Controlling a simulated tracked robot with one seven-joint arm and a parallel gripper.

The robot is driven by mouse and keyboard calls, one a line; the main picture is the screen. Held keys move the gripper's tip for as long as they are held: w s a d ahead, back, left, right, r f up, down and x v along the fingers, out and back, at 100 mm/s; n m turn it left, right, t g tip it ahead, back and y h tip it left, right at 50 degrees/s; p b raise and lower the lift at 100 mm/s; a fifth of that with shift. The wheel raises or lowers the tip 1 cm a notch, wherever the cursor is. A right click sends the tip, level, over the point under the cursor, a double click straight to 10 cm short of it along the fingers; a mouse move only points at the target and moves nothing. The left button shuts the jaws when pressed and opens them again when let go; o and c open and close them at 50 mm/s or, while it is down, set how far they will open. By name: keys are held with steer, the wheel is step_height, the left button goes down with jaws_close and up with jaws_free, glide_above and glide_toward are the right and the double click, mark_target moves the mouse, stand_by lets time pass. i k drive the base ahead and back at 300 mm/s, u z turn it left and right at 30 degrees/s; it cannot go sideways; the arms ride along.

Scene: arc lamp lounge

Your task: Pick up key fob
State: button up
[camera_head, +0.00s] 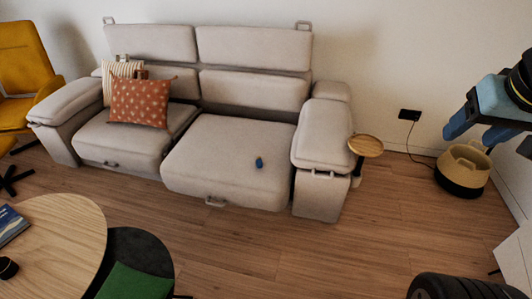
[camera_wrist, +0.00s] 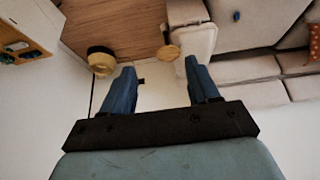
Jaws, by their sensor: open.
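The key fob (camera_head: 259,162) appears as a small dark blue object lying on the right seat cushion of the beige sofa (camera_head: 228,150), near the cushion's front. In the wrist view a small dark blue spot (camera_wrist: 237,16) on the sofa seat looks like the same fob. My gripper (camera_head: 478,130) is raised at the right edge of the head view, well away from the sofa seat. In the wrist view my gripper (camera_wrist: 161,66) has its two blue fingers spread with nothing between them.
A round wooden side tray (camera_head: 366,146) stands by the sofa's right arm, with a woven basket (camera_head: 462,170) farther right. Wooden floor (camera_head: 300,245) before the sofa is clear.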

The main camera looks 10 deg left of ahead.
mark_target(258, 161)
steer(key=u, duration=0.05)
steer(key=k, duration=0.65)
steer(key=z, duration=0.05)
steer(key=i, duration=1.6)
steer(key=u, duration=0.7)
